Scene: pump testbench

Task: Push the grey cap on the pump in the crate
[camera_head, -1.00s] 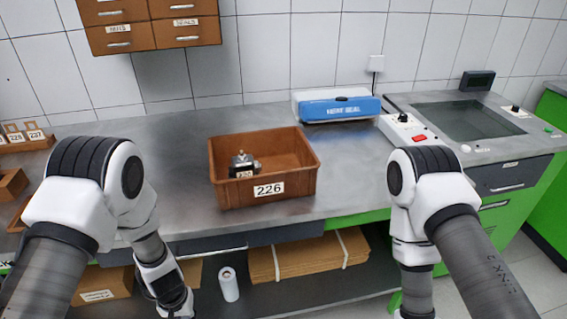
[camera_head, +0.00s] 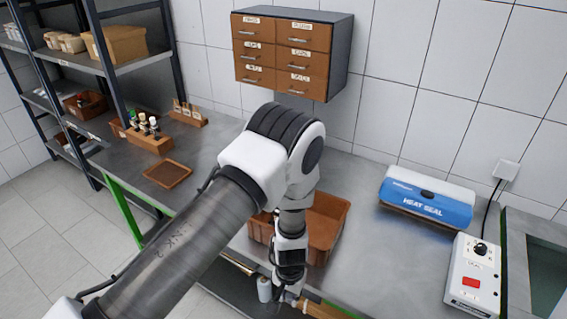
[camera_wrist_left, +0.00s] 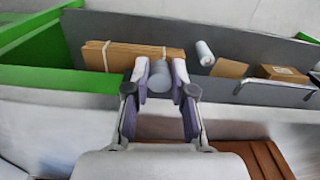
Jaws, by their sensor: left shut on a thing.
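The brown crate (camera_head: 335,240) stands on the bench, partly covered by my left arm. The pump is not visible in either view now. My left gripper (camera_head: 290,297) hangs at the bottom of the head view, in front of the crate's near side, its tips hard to make out. In the left wrist view, my left gripper (camera_wrist_left: 160,78) is shut on the grey cap (camera_wrist_left: 159,78), a small grey cylinder between its fingers. A brown crate wall (camera_wrist_left: 262,156) shows at the lower right of that view. My right gripper is not in view.
The blue heat sealer (camera_head: 427,200) and a control box with a red button (camera_head: 470,282) stand to the right. A wooden rack of bottles (camera_head: 150,140) and a flat brown tray (camera_head: 168,174) lie left. A drawer cabinet (camera_head: 290,55) hangs above. Flattened cardboard (camera_wrist_left: 125,57) lies below.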

